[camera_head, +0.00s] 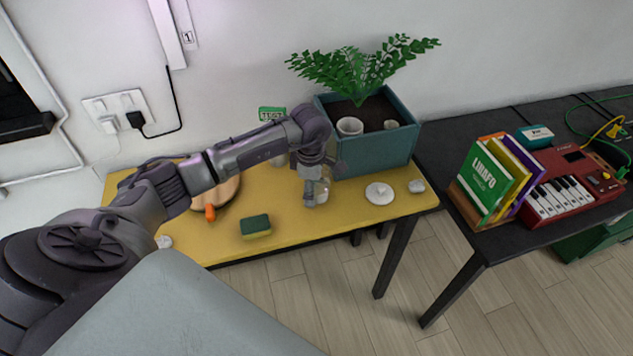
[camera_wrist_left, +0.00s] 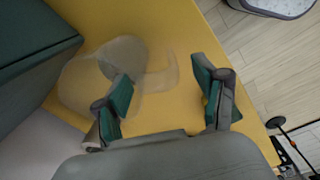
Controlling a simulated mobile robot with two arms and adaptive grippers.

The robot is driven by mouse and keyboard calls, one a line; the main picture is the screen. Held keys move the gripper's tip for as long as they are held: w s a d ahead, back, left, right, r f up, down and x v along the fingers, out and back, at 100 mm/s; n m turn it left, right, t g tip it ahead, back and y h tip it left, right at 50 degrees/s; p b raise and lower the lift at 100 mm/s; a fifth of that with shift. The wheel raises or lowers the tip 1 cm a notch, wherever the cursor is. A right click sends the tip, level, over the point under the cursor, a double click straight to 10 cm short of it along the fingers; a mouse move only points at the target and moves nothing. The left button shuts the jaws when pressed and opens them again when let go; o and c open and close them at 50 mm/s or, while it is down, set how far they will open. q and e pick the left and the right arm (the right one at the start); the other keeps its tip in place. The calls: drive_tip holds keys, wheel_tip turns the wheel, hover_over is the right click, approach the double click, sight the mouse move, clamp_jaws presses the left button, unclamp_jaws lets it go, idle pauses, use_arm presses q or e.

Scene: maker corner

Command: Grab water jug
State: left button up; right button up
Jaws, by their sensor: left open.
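A clear, see-through water jug (camera_wrist_left: 85,82) stands on the yellow table (camera_wrist_left: 185,25), and its handle (camera_wrist_left: 170,72) points to the right in the left wrist view. In the head view the jug (camera_head: 322,188) is small and partly hidden behind my left gripper (camera_head: 311,192). In the left wrist view my left gripper (camera_wrist_left: 166,90) is open and empty. Its left finger overlaps the jug near the handle and its right finger is out to the right, with the handle showing between them. I cannot tell whether a finger touches the jug. My right gripper is out of view.
A teal planter (camera_head: 372,150) with a fern stands just behind the jug. A white lid-like disc (camera_head: 379,193) and a small grey item (camera_head: 416,186) lie to the right. The table's edge is close.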

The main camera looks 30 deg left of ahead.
use_arm(q)
drive_tip(key=shift+f, duration=0.3)
clamp_jaws()
drive_tip(key=shift+r, duration=0.1)
idle(0.4)
drive_tip(key=shift+r+b, duration=0.5)
drive_tip(key=shift+r, duration=0.45)
drive_tip(key=shift+w+r+b, duration=0.1)
drive_tip(key=shift+r+b, duration=0.25)
drive_tip(key=shift+r, duration=0.55)
drive_tip(key=d+r+b, duration=0.3)
drive_tip(key=d+r, duration=0.4)
drive_tip(key=d, duration=0.4)
drive_tip(key=shift+w+d, duration=0.3)
drive_tip(key=shift+w, duration=0.15)
drive_tip(key=shift+r, duration=0.1)
